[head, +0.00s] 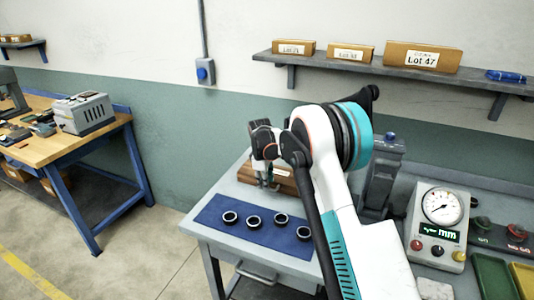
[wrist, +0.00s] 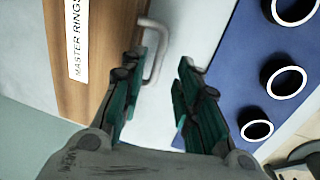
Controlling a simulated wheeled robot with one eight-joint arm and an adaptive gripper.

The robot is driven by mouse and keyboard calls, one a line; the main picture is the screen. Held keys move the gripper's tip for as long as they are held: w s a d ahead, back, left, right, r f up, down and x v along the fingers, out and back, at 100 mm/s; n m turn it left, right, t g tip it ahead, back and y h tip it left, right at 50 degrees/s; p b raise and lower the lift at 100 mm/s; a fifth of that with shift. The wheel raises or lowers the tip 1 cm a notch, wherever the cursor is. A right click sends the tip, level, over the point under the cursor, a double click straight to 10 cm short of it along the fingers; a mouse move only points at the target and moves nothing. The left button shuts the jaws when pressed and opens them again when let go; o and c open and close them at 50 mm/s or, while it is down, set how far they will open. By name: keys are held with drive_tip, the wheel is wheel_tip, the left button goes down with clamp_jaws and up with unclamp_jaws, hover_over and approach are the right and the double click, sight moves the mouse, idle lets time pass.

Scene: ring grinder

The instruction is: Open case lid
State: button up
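The wooden case (head: 284,182) sits on the grey bench, partly hidden behind my gripper and arm. In the wrist view the case (wrist: 110,38) carries a white "MASTER RINGS" label (wrist: 78,38), and its lid looks closed. A light grey handle (wrist: 157,52) sticks out from its side. My gripper (wrist: 163,72) is open, its fingers apart. The handle shows close to the left finger, partly behind it; I cannot tell whether they touch. In the head view my gripper (head: 265,178) is just in front of the case.
Several dark rings (head: 253,221) lie on a blue mat (head: 216,208) in front of the case; the mat also shows in the wrist view (wrist: 232,70). A gauge box (head: 438,222) stands at right. A shelf (head: 400,70) with boxes runs along the wall.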

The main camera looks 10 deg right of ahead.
wheel_tip(320, 180, up, 12)
drive_tip(key=s+p, duration=0.2)
drive_tip(key=s+r+m+t+b, duration=0.1)
drive_tip(key=s+r+m+b, duration=0.1)
drive_tip(key=s+r, duration=0.7)
drive_tip(key=shift+s+m+t, duration=0.4)
drive_tip(key=shift+s+m, duration=0.1)
drive_tip(key=shift+s, duration=0.4)
